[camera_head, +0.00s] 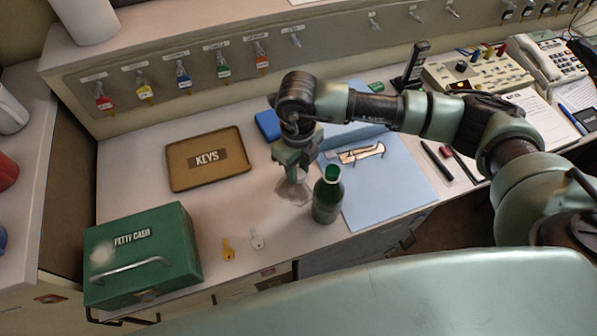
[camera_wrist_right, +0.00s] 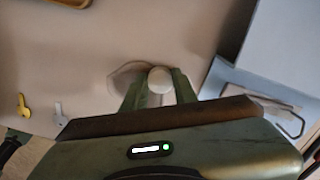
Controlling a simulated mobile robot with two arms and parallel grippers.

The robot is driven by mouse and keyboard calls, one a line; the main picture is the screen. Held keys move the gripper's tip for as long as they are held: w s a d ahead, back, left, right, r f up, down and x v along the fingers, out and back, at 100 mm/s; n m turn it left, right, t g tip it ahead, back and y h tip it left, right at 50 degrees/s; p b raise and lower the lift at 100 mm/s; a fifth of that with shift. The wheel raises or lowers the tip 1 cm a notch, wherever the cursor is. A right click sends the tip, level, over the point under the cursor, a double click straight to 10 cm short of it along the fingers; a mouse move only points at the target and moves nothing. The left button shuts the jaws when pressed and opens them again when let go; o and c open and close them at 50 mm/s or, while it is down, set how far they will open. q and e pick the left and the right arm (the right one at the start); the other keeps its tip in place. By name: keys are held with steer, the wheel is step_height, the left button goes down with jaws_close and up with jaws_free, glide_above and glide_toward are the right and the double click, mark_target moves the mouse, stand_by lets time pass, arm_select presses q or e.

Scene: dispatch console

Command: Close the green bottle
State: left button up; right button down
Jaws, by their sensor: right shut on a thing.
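The green bottle (camera_head: 327,200) stands upright on the counter at the left edge of the blue mat, its top bare with no cap visible. My right gripper (camera_head: 294,174) is above the counter just left of the bottle, pointing down and apart from it. It is shut on a small pale stopper-like piece (camera_wrist_right: 160,79), which shows as a whitish round end between the fingertips (camera_wrist_right: 158,90) in the wrist view. The bottle does not show in the wrist view. My left gripper is not in view.
A green petty cash box (camera_head: 150,255) stands at the front left. A brown KEYS tray (camera_head: 180,180) lies behind it. A yellow key (camera_head: 228,250) and a silver key (camera_head: 256,239) lie near the front edge. The blue mat (camera_head: 385,195) holds a metal tool (camera_head: 360,153).

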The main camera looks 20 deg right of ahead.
steer(key=shift+r, duration=0.15)
step_height(320, 180, up, 20)
steer(key=b, duration=0.1)
stand_by(0.3)
steer(key=shift+f, duration=0.2)
